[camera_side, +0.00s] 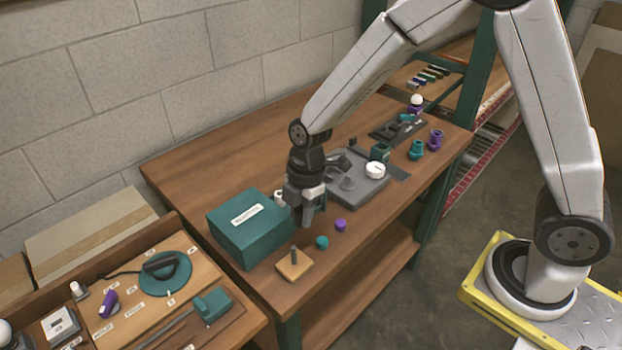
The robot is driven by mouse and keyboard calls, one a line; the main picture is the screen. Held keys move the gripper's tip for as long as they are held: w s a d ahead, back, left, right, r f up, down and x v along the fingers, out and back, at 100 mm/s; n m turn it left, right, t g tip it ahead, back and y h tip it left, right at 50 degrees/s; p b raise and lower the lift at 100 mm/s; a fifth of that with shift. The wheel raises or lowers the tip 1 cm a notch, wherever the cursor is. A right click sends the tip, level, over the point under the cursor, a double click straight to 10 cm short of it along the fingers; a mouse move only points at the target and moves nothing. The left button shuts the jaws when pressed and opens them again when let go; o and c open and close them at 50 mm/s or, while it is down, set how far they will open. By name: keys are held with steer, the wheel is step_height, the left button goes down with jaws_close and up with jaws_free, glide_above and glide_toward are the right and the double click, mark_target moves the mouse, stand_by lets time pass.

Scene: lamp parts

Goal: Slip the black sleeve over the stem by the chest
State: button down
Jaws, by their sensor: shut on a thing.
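The chest is a teal box (265,237) with a white label, standing near the left end of the wooden workbench. In front of it, a dark upright stem (294,256) rises from a small square wooden base (302,270). My gripper (308,221) points down just right of the chest, above and behind the stem, apart from it. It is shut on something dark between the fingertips. I take this to be the black sleeve, but it is small and barely tells apart from the dark fingers. The stem appears bare and upright.
A teal piece (322,242) and a purple piece (341,225) lie right of the stem. A grey fixture plate (372,190) with a white round part (375,170) is behind them. A lower tray table (130,320) stands front left. The bench's rear left is clear.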

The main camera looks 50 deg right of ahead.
mark_target(293, 247)
steer(key=shift+w+a, duration=0.15)
steer(key=shift+a, duration=1)
steer(key=shift+f, duration=0.1)
steer(key=shift+f, duration=0.15)
steer(key=shift+f, duration=2.25)
steer(key=shift+f, duration=0.2)
steer(key=shift+f, duration=1.85)
steer(key=shift+f, duration=1.4)
stand_by(0.9)
